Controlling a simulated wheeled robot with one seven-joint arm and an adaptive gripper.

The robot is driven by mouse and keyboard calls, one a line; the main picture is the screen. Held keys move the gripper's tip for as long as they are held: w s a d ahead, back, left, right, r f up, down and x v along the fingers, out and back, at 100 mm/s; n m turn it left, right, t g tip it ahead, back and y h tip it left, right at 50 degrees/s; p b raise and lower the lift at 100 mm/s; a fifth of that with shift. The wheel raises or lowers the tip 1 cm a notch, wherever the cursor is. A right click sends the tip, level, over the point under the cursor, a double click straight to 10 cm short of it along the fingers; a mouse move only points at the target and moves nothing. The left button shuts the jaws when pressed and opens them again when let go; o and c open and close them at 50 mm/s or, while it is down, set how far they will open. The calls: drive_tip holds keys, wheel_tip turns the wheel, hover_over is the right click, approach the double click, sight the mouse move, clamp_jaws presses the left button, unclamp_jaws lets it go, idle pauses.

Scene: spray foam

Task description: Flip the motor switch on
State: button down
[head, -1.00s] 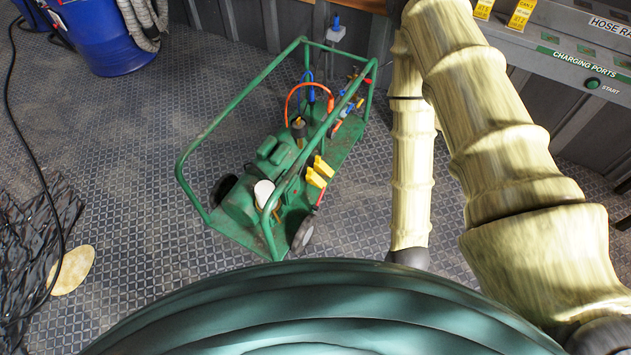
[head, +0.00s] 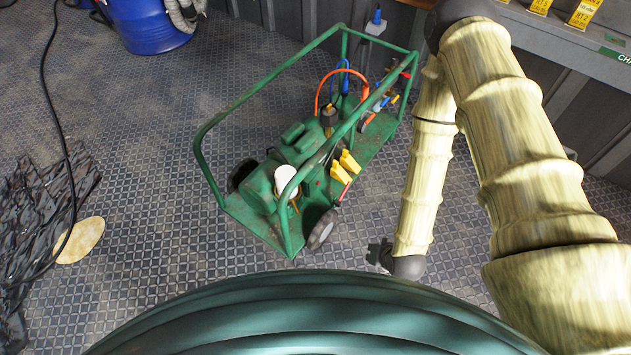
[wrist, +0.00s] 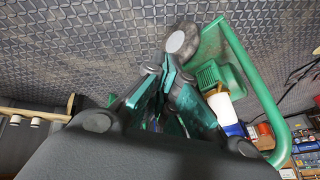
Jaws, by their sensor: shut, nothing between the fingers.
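I cannot make out the motor switch for certain; a tiny red spot shows on the motor's near side. My gripper (wrist: 168,78) is shut and empty in the wrist view, pointing toward the floor and a cart wheel (wrist: 182,41). In the head view only a dark part of my gripper (head: 378,254) shows behind my wrist, low and to the right of the cart, apart from it. The motor (wrist: 218,78) shows right of the fingers in the wrist view.
Yellow-handled levers (head: 344,166), a white cup-like part (head: 287,180) and an orange hose (head: 319,88) are on the cart. A blue drum (head: 150,25) stands at the back left. A grey bench (head: 560,30) is at the back right.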

drive_tip(key=w+a+f+m+t+y+b, duration=0.1)
drive_tip(key=w+a+f+t+b, duration=0.2)
drive_tip(key=w+f+b, duration=0.3)
drive_tip(key=w+a+f+m+t+y+b, duration=0.1)
drive_tip(key=w+a+f+t+b, duration=0.2)
drive_tip(key=w+b, duration=0.3)
drive_tip(key=m+t+y+b, duration=0.45)
drive_tip(key=t+b, duration=0.25)
drive_tip(key=b, duration=0.8)
approach(315, 177)
drive_tip(key=shift+h, duration=0.25)
drive_tip(key=s, duration=0.1)
drive_tip(key=s+r, duration=0.1)
drive_tip(key=s+d, duration=0.1)
drive_tip(key=s, duration=0.1)
drive_tip(key=shift+d+r, duration=0.1)
drive_tip(key=shift+r, duration=0.3)
drive_tip(key=shift+w+r+m+t+b, duration=0.15)
drive_tip(key=shift+m+t+b, duration=0.15)
drive_tip(key=shift+t, duration=0.2)
drive_tip(key=shift+b+x, duration=3.25)
drive_tip(key=shift+x, duration=3.75)
